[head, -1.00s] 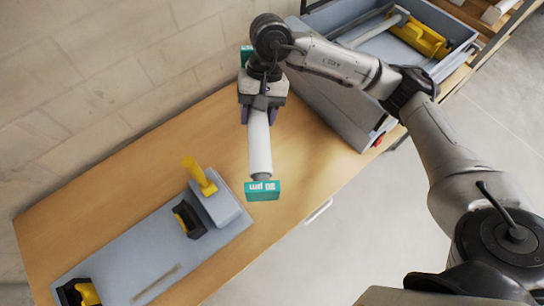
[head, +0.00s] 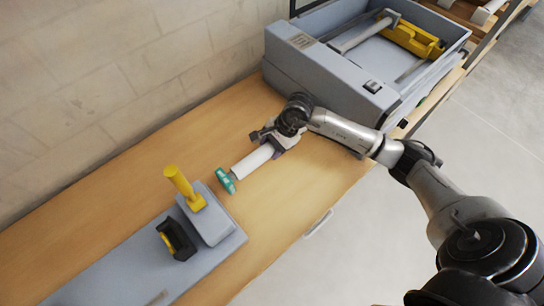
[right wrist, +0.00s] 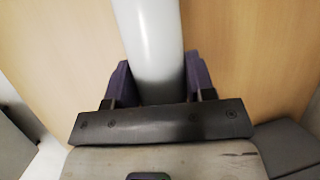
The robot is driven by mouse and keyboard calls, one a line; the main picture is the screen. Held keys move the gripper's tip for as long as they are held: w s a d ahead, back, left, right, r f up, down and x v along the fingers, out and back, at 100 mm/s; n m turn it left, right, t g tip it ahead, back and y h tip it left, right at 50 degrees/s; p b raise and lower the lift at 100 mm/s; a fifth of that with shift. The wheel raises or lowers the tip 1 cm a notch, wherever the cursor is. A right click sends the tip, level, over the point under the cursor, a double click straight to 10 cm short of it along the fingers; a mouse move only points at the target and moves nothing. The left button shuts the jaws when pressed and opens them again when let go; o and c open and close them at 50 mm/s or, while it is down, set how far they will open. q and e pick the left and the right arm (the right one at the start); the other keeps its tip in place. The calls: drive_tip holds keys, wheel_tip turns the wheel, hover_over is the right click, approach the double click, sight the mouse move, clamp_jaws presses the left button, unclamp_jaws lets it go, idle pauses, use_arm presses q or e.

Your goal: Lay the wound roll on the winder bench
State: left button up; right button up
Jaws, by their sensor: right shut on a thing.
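The wound roll (head: 252,160) is a white cylinder with a green end piece (head: 227,181) at its near left end. It is over the wooden bench (head: 140,176), close to the surface; I cannot tell whether it touches. My right gripper (head: 273,148) is shut on it near its far right end. In the right wrist view the roll (right wrist: 150,40) runs between the purple fingers of the gripper (right wrist: 153,82), with bare wood behind. The roll's gripped end is hidden. My left gripper is not in view.
A grey winder base (head: 150,255) with a grey block, a yellow handle (head: 180,183) and a black-and-yellow cradle (head: 177,240) lies at the lower left. The grey laminator (head: 330,85) stands behind right. A pale brick wall borders the bench; bare wood surrounds the roll.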

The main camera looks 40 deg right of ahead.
sight(267, 163)
drive_tip(key=shift+f, duration=2.75)
drive_tip(key=shift+f, duration=0.15)
drive_tip(key=o, duration=1.2)
